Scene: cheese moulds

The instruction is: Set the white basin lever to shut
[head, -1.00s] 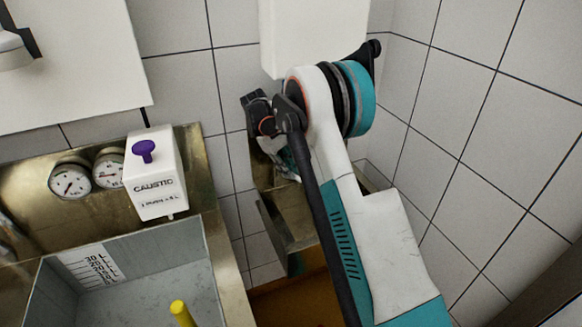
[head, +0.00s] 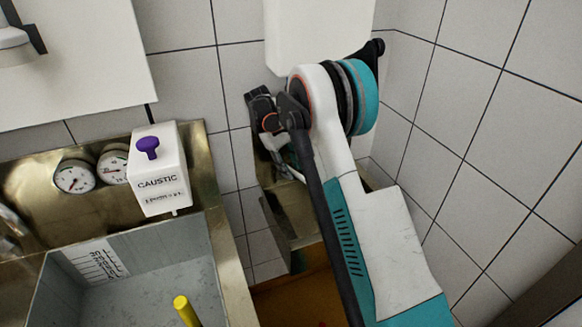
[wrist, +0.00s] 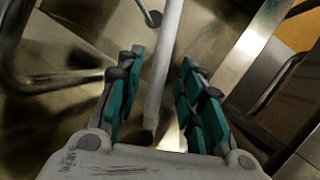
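My gripper (wrist: 158,95) is open in the wrist view, its teal-padded fingers spread on both sides of a pale bar. This pale bar (wrist: 168,60) runs from the top edge down between the fingers, with gaps showing on both sides. It may be the white basin lever, but I cannot tell for certain. In the head view my gripper (head: 280,155) is low against the back wall, mostly hidden by my own arm. No white lever can be made out in the head view.
A grey-lined basin (head: 150,262) with a yellow-tipped rod (head: 184,308) is at lower left. A white caustic dispenser (head: 160,185) with a purple knob and two gauges (head: 75,177) stand behind it. Tiled walls close in the corner on the right.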

